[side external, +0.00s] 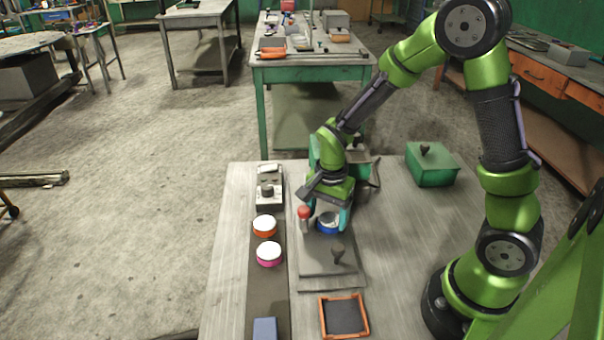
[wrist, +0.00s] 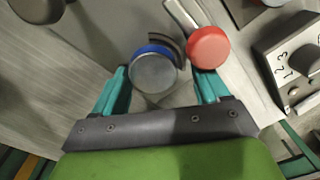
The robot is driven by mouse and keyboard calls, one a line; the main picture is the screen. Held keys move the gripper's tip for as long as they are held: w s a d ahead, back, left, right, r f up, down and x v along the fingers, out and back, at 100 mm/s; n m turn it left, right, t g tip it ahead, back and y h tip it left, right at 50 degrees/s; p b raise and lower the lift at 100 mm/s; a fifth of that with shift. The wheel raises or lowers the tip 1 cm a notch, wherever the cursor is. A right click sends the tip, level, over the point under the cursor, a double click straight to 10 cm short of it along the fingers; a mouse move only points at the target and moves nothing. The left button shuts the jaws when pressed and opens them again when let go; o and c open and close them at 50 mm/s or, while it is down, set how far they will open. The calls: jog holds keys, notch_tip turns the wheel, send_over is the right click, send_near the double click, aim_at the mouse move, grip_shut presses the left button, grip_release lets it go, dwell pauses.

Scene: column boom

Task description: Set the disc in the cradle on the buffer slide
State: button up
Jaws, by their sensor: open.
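My gripper (side external: 330,212) is open, with its teal fingers pointing down over a grey plate (side external: 318,265). A blue-rimmed disc with a grey top (side external: 328,226) lies between the fingers. In the wrist view, the disc (wrist: 153,73) is between the fingertips of my gripper (wrist: 160,80), with a gap on each side. A dark curved piece (wrist: 178,48) curves around the disc's far right edge; it may be the cradle, and I cannot tell whether the disc sits in it. A red knob (wrist: 208,48) stands close by the right finger.
Left of the plate, a dark strip bears an orange-rimmed disc (side external: 264,226), a pink-rimmed disc (side external: 268,254) and a blue block (side external: 264,328). A control box (side external: 269,197) stands behind them. A black knob (side external: 338,254) rises from the plate. An orange-framed tray (side external: 364,318) lies in front.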

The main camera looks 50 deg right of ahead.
aim_at(330, 219)
notch_tip(330, 219, up, 12)
jog(key=s+a+r+n+t+y, duration=0.2)
jog(key=s+a+r+n+t, duration=0.2)
jog(key=s+r+n, duration=0.6)
jog(key=n+t, duration=0.1)
jog(key=t, duration=0.1)
jog(key=shift+s+n+t, duration=0.3)
jog(key=shift+n+t, duration=0.1)
dwell(0.8)
